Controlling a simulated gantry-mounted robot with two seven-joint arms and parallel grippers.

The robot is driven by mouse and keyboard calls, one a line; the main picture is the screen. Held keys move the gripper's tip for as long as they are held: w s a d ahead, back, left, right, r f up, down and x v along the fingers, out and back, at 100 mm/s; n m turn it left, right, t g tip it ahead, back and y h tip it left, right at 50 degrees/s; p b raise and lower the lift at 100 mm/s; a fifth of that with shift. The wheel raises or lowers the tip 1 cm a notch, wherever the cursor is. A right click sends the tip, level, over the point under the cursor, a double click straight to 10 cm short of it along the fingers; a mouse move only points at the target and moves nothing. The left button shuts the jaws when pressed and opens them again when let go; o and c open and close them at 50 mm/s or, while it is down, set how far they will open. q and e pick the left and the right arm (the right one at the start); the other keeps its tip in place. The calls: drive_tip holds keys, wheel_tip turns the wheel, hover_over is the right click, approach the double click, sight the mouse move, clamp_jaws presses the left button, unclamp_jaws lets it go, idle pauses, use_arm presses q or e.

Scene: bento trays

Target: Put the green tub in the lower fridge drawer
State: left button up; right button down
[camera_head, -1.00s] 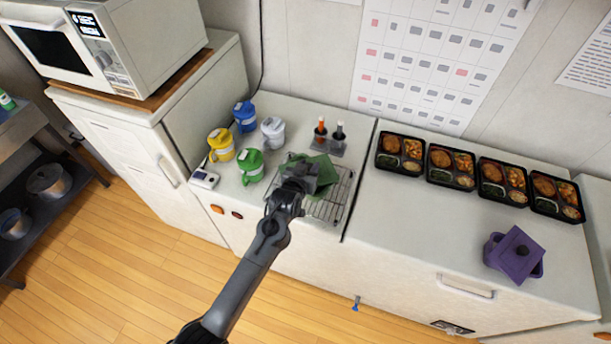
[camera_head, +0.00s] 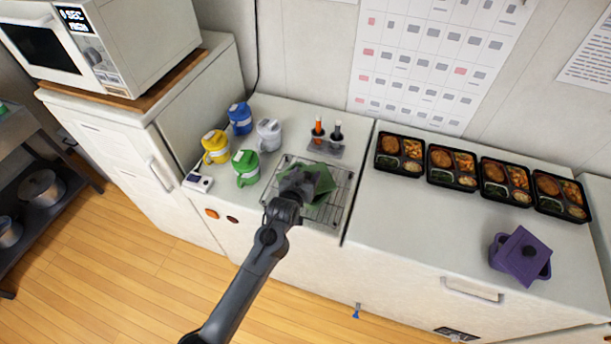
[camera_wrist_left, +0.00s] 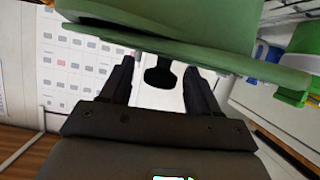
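The green tub (camera_head: 322,199) is at the wire rack (camera_head: 341,197) on the left counter, mostly hidden behind my left gripper (camera_head: 303,181). In the left wrist view its green body and rim (camera_wrist_left: 200,30) fill the top. A black knob (camera_wrist_left: 158,76) shows between the two fingers of my left gripper (camera_wrist_left: 160,82). The fingers stand apart with gaps beside the knob, so the gripper looks open. Whether the tub rests flat on the rack is hidden. The lower fridge drawer cannot be made out. My right gripper is not in view.
Several bento trays (camera_head: 400,153) and a purple tub (camera_head: 521,256) are on the right counter, which has free room in front.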

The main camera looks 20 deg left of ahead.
use_arm(q)
drive_tip(key=shift+r, duration=0.1)
drive_tip(key=shift+s+r, duration=0.1)
drive_tip(key=shift+s, duration=0.15)
drive_tip(key=v, duration=1.1)
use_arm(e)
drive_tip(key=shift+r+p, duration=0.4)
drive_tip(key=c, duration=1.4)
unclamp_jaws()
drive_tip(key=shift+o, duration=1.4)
use_arm(q)
drive_tip(key=s+f+m+g, duration=0.1)
drive_tip(key=s+f+g, duration=0.1)
drive_tip(key=s, duration=0.7)
drive_tip(key=s+a+f+m+g, duration=0.1)
drive_tip(key=s+g, duration=0.3)
drive_tip(key=s, duration=0.6)
drive_tip(key=s+a+f+m+g, duration=0.1)
drive_tip(key=s+f+g, duration=0.1)
drive_tip(key=s, duration=0.8)
drive_tip(key=shift+s+f+g+h, duration=0.25)
drive_tip(key=shift+f+g+h, duration=0.05)
drive_tip(key=shift+g, duration=0.6)
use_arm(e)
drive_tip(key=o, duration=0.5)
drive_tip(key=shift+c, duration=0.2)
use_arm(q)
drive_tip(key=shift+a, duration=0.1)
